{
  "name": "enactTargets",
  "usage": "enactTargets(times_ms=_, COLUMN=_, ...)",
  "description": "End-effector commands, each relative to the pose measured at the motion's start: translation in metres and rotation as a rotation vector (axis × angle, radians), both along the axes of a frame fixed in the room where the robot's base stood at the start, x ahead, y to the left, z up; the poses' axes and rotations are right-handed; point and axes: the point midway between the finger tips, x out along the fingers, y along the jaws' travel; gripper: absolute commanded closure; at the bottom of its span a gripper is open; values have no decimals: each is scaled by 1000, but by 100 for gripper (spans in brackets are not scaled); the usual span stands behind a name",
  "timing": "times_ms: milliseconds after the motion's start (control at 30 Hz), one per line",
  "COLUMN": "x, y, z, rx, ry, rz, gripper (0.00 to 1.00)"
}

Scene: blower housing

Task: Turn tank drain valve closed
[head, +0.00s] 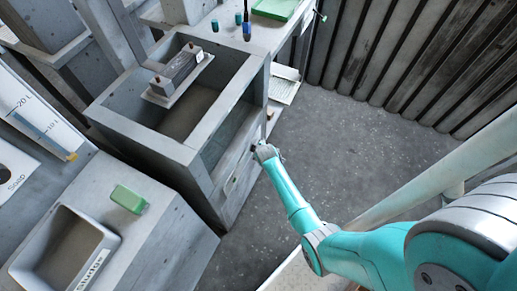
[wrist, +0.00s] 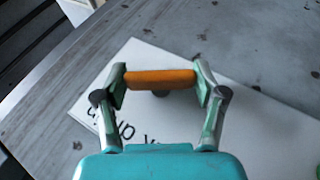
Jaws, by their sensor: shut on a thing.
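The tank (head: 190,150) is a grey open-topped box in the head view. My gripper (head: 262,150) is at its right-hand outer side, and the valve there is hidden by the gripper. In the wrist view an orange bar-shaped valve handle (wrist: 160,79) lies crosswise between the two fingertips. My gripper (wrist: 160,84) is shut on this handle, with a finger at each end. A dark stub shows just below the handle's middle. Behind it is a white label (wrist: 230,120) with upside-down dark letters, partly covered by my gripper.
A grey block with a metal part (head: 178,75) sits over the tank. A green sponge-like block (head: 128,199) and a tray (head: 70,245) are on the counter at lower left. A green tray (head: 275,9) is on the back bench. The floor (head: 325,140) right of the tank is clear.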

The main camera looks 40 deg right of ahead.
Motion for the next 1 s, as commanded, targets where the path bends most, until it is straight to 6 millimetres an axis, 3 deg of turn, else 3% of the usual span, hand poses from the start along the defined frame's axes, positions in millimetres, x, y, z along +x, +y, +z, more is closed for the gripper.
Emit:
enactTargets(times_ms=600, x=1, y=-3, z=1, rx=402, ry=145, rz=-1, gripper=64)
enactTargets(times_ms=1000, x=1, y=-2, z=1, rx=514, ry=187, rz=0, gripper=64)
